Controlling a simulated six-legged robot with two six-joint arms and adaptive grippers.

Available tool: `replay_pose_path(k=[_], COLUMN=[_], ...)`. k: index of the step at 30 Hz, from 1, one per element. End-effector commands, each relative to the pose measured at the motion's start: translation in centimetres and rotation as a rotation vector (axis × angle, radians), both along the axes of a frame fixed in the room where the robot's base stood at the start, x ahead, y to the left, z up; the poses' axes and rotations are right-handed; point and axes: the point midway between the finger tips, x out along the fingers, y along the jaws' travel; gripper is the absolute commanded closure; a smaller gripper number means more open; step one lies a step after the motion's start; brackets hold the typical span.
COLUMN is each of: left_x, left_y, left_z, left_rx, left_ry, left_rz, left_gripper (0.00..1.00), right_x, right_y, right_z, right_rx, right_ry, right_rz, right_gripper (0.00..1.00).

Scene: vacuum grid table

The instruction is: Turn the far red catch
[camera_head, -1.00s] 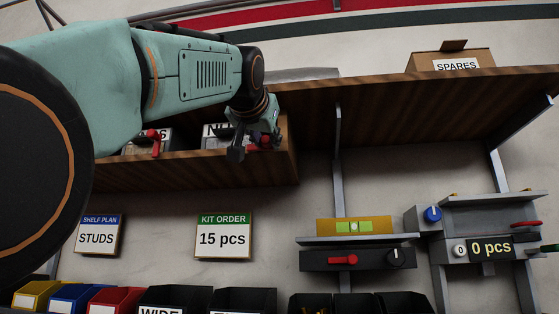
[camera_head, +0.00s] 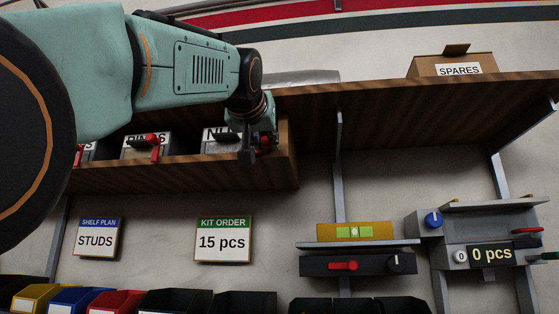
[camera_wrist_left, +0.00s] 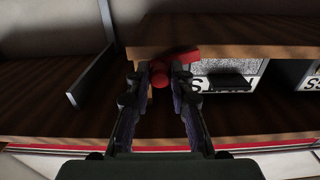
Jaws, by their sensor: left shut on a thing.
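A red catch (camera_head: 265,142) sits at the front of the rightmost box on the wooden shelf, near the shelf's right end. My left gripper (camera_head: 254,150) reaches it from above and covers part of the catch and of the box's label. In the left wrist view the round red knob of the catch (camera_wrist_left: 160,77) lies between the fingertips of my left gripper (camera_wrist_left: 162,84), which are shut on it. A red arm of the catch runs off to one side there. The exact angle of the catch is partly hidden. My right gripper is not in view.
More boxes with red catches (camera_head: 152,141) stand left along the shelf (camera_head: 200,172). A SPARES carton (camera_head: 458,66) stands on the upper board. Below are a black unit with a red handle (camera_head: 343,266), a counter (camera_head: 491,254) and several coloured bins (camera_head: 75,297).

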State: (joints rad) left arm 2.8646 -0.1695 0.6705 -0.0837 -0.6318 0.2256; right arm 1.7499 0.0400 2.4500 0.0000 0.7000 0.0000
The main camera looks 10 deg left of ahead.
Motion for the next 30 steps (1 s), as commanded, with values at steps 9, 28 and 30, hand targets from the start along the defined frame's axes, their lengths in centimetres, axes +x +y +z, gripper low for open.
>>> replay_pose_path(k=[9,28,30], left_x=[-0.3,-0.3,-0.3], left_y=[0.6,2.5,2.8], left_z=[2.0,3.5,3.5], left_rx=[-0.299,-0.895,-0.957], left_ry=[-0.011,-0.016,-0.016], left_rz=[-0.001,-0.004,-0.004], left_gripper=[1.0,1.0,1.0], right_x=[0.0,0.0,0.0], right_y=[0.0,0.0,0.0], right_z=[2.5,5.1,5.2], right_rx=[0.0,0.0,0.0], right_ry=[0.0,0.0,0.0], right_rz=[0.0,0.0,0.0], right_gripper=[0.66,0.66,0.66])
